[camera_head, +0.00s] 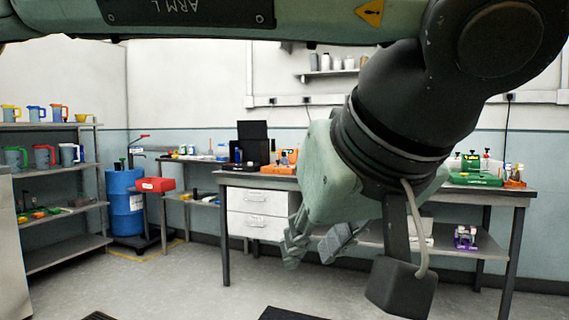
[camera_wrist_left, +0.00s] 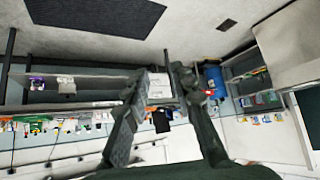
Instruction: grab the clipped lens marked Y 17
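I cannot make out a clipped lens marked Y 17 in either view; the small items on the benches are too small to read. My left gripper (camera_head: 315,248) hangs in front of the long workbench (camera_head: 509,194), well short of it, and hides part of its middle. Its two fingers are apart with nothing between them. The left wrist view shows the same gripper (camera_wrist_left: 168,84) with a gap between the fingertips, and the room upside down behind it. My right gripper is in neither view.
A shelf rack (camera_head: 62,165) with coloured jugs stands at the left. A blue drum (camera_head: 124,200) and a red box (camera_head: 156,184) are beside it. A black open case (camera_head: 253,144) and a green case (camera_head: 475,178) lie on the workbench. The floor (camera_head: 180,280) at front left is mostly clear.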

